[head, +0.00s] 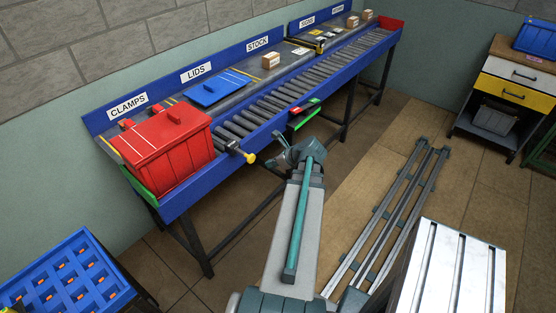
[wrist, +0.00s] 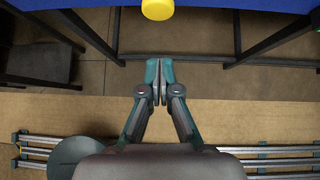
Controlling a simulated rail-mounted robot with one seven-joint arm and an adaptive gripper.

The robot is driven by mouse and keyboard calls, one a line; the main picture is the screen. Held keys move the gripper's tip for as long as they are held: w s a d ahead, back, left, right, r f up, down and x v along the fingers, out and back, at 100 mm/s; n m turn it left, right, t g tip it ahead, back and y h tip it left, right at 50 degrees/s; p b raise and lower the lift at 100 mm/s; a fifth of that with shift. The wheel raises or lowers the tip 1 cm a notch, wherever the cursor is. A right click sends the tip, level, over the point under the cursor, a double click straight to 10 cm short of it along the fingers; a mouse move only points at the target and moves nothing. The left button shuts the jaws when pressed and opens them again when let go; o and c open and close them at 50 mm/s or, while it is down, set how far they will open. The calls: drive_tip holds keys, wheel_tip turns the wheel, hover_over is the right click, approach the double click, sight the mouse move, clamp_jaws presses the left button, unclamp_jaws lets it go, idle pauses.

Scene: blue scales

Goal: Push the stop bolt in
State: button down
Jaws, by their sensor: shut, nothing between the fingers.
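The stop bolt is a dark rod with a yellow knob (head: 249,158) that sticks out from the front rail of the blue bench. Its black body lies at the right side of the red crate (head: 165,150). In the wrist view the yellow knob (wrist: 157,9) shows at the top edge, ahead of my fingertips. My gripper (wrist: 159,78) is shut and empty, with clear space between it and the knob. In the head view my gripper (head: 277,158) is to the right of the knob, partly hidden by my own wrist.
The blue bench carries rollers (head: 270,105), a blue lid (head: 218,88) and small cardboard boxes (head: 271,60). A red and green box (head: 303,114) is at its front edge. A blue tray (head: 65,275) stands front left. Floor rails (head: 385,215) run at right.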

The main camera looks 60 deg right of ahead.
drive_tip(key=w+f+p, duration=0.1)
drive_tip(key=w+f, duration=0.1)
drive_tip(key=w, duration=0.4)
drive_tip(key=shift+w+d+p, duration=0.25)
drive_tip(key=shift+d+p, duration=0.05)
drive_tip(key=shift+p, duration=0.1)
